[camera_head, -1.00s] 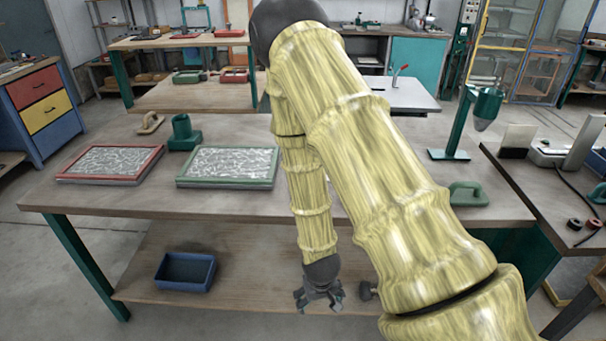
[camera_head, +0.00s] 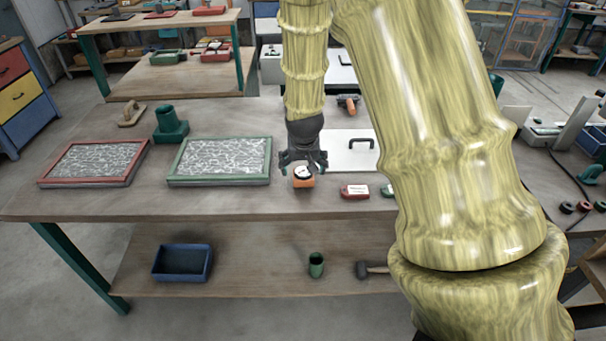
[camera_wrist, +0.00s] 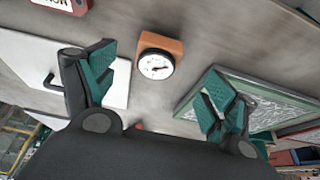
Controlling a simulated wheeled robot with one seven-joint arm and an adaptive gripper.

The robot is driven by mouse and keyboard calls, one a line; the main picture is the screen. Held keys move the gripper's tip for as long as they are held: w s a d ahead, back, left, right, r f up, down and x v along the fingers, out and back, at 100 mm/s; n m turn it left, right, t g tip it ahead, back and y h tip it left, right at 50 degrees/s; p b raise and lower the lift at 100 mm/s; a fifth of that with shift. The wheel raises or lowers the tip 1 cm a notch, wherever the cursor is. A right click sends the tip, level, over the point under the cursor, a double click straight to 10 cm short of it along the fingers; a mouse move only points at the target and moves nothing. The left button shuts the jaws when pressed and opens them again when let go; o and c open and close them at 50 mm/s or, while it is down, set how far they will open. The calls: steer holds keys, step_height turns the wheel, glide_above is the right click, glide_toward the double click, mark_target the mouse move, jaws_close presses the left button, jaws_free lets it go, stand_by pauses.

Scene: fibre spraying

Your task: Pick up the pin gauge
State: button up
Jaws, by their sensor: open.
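The pin gauge (camera_head: 303,176) is a small orange block with a round white dial. It stands on the workbench, to the right of the green-framed tray. It also shows in the wrist view (camera_wrist: 158,62), upper middle, lying between and beyond my fingers. My gripper (camera_head: 303,165) points down just above and behind the gauge in the head view. In the wrist view my gripper (camera_wrist: 155,92) has its two green-padded fingers wide apart with nothing between the pads. Whether a finger touches the gauge cannot be told.
A green-framed tray (camera_head: 220,179) and a red-framed tray (camera_head: 95,182) lie to the left. A white board with a black handle (camera_head: 350,158) lies at right. A red labelled block (camera_head: 354,191) sits near the front edge. Bare bench (camera_head: 250,205) lies in front.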

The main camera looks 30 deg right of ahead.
mark_target(304, 173)
steer(key=x, duration=0.3)
steer(key=shift+w+a+f+p, duration=0.1)
steer(key=shift+w+f+p, duration=0.2)
steer(key=shift+w+p, duration=0.1)
steer(key=shift+s+f, duration=0.1)
steer(key=shift+f, duration=0.15)
steer(key=shift+w+d+f+p, duration=0.35)
steer(key=shift+d+f+p, duration=0.05)
steer(key=shift+f+p, duration=0.25)
steer(key=shift+w+d+f+p, duration=0.35)
steer(key=shift+d+f+p, duration=0.15)
steer(key=shift+f, duration=0.15)
steer(key=shift+p+x, duration=0.3)
steer(key=shift+x, duration=0.8)
steer(key=shift+a, duration=0.1)
steer(key=c, duration=1.3)
